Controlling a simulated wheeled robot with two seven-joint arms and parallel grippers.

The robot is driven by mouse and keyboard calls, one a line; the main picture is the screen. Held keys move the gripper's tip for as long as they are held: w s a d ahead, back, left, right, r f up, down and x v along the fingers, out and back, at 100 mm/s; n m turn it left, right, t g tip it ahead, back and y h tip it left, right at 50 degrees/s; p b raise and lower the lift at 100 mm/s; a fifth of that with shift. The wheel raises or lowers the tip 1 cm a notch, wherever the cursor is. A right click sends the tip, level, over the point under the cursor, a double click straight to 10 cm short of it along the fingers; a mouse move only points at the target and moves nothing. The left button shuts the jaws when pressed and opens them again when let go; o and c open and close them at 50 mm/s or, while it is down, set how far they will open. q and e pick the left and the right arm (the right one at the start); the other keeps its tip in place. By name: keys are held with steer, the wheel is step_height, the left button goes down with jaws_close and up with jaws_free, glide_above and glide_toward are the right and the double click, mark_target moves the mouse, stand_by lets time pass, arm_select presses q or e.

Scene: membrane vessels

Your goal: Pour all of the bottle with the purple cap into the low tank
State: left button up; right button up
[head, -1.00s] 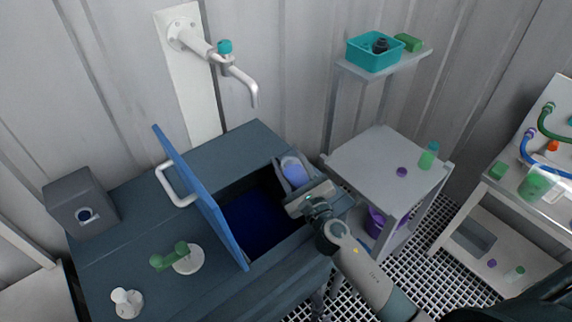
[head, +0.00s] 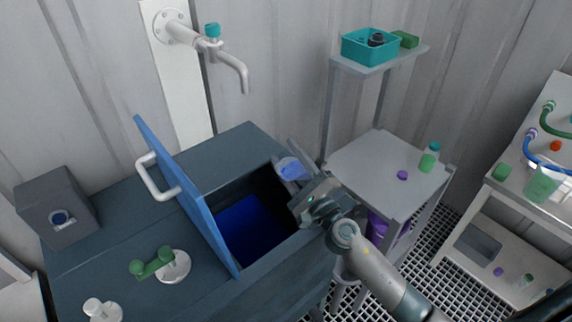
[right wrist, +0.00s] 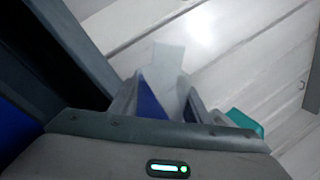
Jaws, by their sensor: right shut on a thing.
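My right gripper (head: 301,183) is shut on a clear bottle (head: 291,169) with blue-violet liquid, at the right back edge of the tank opening. The bottle is tilted and has no cap on it that I can see. Its mouth is hard to make out. In the right wrist view the bottle (right wrist: 167,72) sits between the fingers, with blue liquid against one side. The low tank (head: 285,262) is a dark blue-grey box with dark blue inside. Its blue lid (head: 185,190) stands open. A loose purple cap (head: 402,175) lies on the side table. My left gripper is out of view.
The grey side table (head: 375,165) holds a green bottle with a teal cap (head: 429,157). A wall tap (head: 232,65) hangs behind the tank. A green-handled valve (head: 152,262) and a grey box (head: 58,208) are left of the lid. A teal bin (head: 369,47) sits on a high shelf.

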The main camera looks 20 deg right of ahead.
mark_target(284, 158)
steer(key=shift+f+n+b, duration=0.15)
steer(key=shift+n+b, duration=0.2)
steer(key=shift+n, duration=0.15)
steer(key=shift+r, duration=0.25)
steer(key=shift+n+y, duration=0.4)
steer(key=shift+n, duration=0.2)
steer(key=shift+r+n+y+b, duration=0.15)
steer(key=shift+n+y+b, duration=0.3)
steer(key=shift+n, duration=0.15)
steer(key=shift+d+r+n+b, duration=0.1)
steer(key=shift+r+n+b, duration=0.15)
steer(key=shift+n, duration=0.55)
steer(key=shift+r+y, duration=0.1)
steer(key=shift+y, duration=0.15)
steer(key=shift+s+a+r+n+y, duration=0.2)
steer(key=shift+a+r+n+y, duration=0.1)
steer(key=shift+a+n, duration=0.3)
steer(key=shift+s+a+r+n+y, duration=0.2)
steer(key=shift+a+n+y, duration=0.15)
steer(key=shift+n, duration=0.45)
steer(key=shift+a, duration=0.1)
